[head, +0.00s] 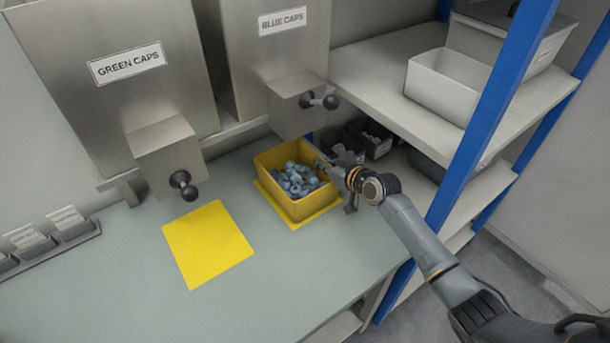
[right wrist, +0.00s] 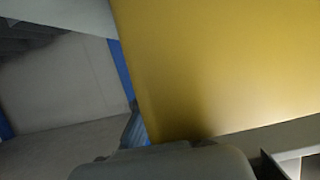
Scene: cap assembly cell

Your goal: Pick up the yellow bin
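The yellow bin (head: 303,207) stands upright on a yellow mat (head: 268,198) on the bench, under the blue caps dispenser. It holds a heap of blue-grey caps (head: 297,180). My right gripper (head: 336,184) is at the bin's right side, close against its wall, and its fingers look spread apart. Contact with the wall is not clear. In the right wrist view, the yellow bin (right wrist: 220,70) fills much of the picture, with a dark part of my gripper along the bottom edge. My left gripper is not in view.
An empty yellow mat (head: 208,243) lies left of the bin. The green caps dispenser (head: 165,150) and blue caps dispenser (head: 298,105) overhang the bench's back. Dark bins (head: 372,140) sit behind my right gripper. A blue shelf post (head: 490,105) rises at right. The bench front is clear.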

